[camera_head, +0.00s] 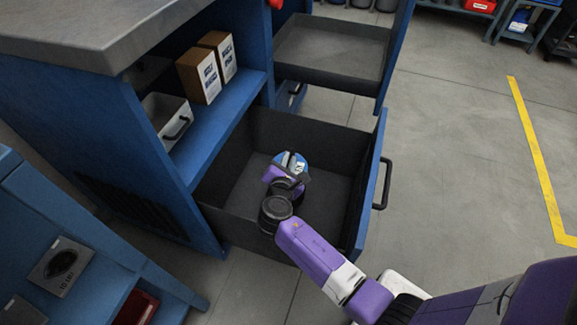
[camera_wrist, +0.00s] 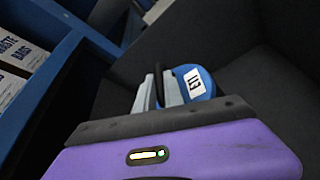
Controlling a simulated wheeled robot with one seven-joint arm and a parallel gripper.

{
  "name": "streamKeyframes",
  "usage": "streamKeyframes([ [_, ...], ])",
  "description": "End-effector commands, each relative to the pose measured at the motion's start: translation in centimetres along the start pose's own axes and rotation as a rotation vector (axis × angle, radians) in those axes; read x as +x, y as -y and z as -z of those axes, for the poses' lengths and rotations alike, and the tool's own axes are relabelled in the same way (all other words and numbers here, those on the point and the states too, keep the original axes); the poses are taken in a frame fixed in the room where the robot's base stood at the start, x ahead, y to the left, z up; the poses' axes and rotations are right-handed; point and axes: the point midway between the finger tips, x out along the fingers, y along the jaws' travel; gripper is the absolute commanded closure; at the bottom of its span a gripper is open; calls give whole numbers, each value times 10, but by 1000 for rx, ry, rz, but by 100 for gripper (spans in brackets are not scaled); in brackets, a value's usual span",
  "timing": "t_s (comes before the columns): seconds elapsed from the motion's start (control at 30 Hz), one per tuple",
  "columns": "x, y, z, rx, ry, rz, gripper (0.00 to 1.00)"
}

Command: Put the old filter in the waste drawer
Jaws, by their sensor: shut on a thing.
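The old filter (camera_wrist: 196,82) is a blue round piece with a white label, seen past my gripper's fingers in the wrist view. It also shows as a blue disc (camera_head: 297,159) in the head view. My gripper (camera_head: 290,162) is shut on it, with the fingers (camera_wrist: 159,90) around a dark upright part at its left. My gripper and the filter are over the open waste drawer (camera_head: 330,139), inside its outline. The drawer is pulled out, dark grey inside with a blue front. I cannot tell whether the filter touches the drawer floor.
Two waste-bag boxes (camera_head: 199,75) stand on the blue shelf left of the drawer. A small white bin (camera_head: 163,113) sits near them. Another open drawer (camera_head: 330,48) is behind. The drawer's front handle (camera_head: 384,184) sticks out to the right. The floor right of it is clear.

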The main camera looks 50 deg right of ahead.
Motion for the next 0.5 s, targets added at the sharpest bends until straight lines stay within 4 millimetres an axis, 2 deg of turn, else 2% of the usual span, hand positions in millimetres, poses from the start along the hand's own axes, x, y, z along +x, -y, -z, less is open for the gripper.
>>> streamKeyframes([
  [0.1, 6, 6, 12, 0, 4, -3, 100],
  [0.5, 6, 8, 14, 1, 3, -3, 100],
])
